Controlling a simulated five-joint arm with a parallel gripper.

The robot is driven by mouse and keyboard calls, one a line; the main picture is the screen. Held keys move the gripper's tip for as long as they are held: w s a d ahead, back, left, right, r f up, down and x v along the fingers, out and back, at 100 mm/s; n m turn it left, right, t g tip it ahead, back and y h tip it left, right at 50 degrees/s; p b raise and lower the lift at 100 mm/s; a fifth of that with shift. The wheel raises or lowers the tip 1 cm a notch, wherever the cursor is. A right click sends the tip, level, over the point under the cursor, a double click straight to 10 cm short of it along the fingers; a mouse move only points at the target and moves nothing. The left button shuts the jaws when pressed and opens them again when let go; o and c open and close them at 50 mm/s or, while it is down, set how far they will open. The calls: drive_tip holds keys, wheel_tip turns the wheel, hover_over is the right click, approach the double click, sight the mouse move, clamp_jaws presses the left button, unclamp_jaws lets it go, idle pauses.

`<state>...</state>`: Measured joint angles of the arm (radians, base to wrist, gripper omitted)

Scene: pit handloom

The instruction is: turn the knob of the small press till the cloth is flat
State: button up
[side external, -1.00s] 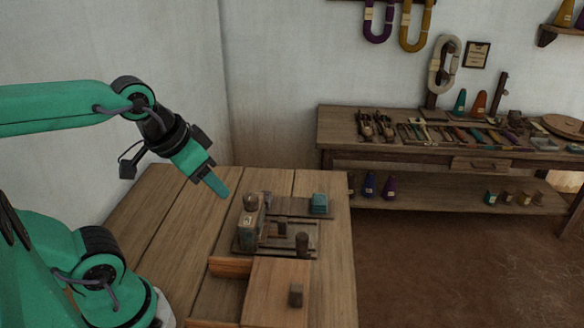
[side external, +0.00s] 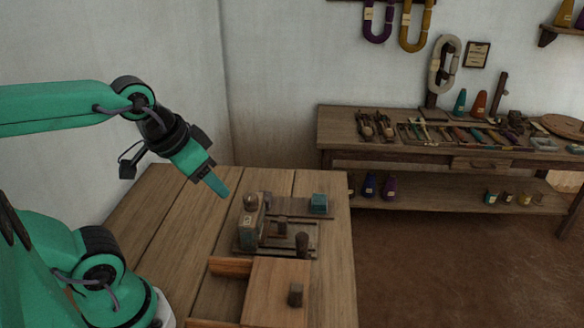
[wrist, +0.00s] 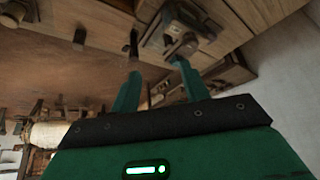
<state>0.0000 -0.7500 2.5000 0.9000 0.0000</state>
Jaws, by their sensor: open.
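The small press (side external: 251,228) stands on the wooden table, a labelled block with a round brown knob (side external: 251,199) on top. My gripper (side external: 222,193) hangs up and to the left of the knob in the side view, apparently apart from it. In the wrist view my gripper (wrist: 157,68) shows two green fingers spread with nothing between them. A wooden piece with a round end (wrist: 183,47), perhaps the press, lies beyond the right fingertip there. I cannot make out the cloth or whether it is flat.
A teal block (side external: 319,203) sits on a board right of the press. A dark peg (side external: 302,244) stands near it. A wooden box with a knobbed lid (side external: 275,290) is in front. The table's left part is clear. A bench with tools (side external: 440,125) stands behind.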

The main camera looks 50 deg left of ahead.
drive_tip(key=shift+o, duration=1)
drive_tip(key=n+g, duration=0.5)
drive_tip(key=n, duration=0.3)
approach(250, 196)
drive_tip(key=shift+s+d+f, duration=0.15)
drive_tip(key=shift+d+f, duration=0.05)
drive_tip(key=shift+d, duration=0.15)
drive_tip(key=shift+w+a+f+n+g, duration=0.3)
drive_tip(key=shift+w+f+n, duration=0.1)
drive_tip(key=shift+n, duration=0.1)
drive_tip(key=shift+f, duration=0.15)
drive_tip(key=shift+f, duration=3.75)
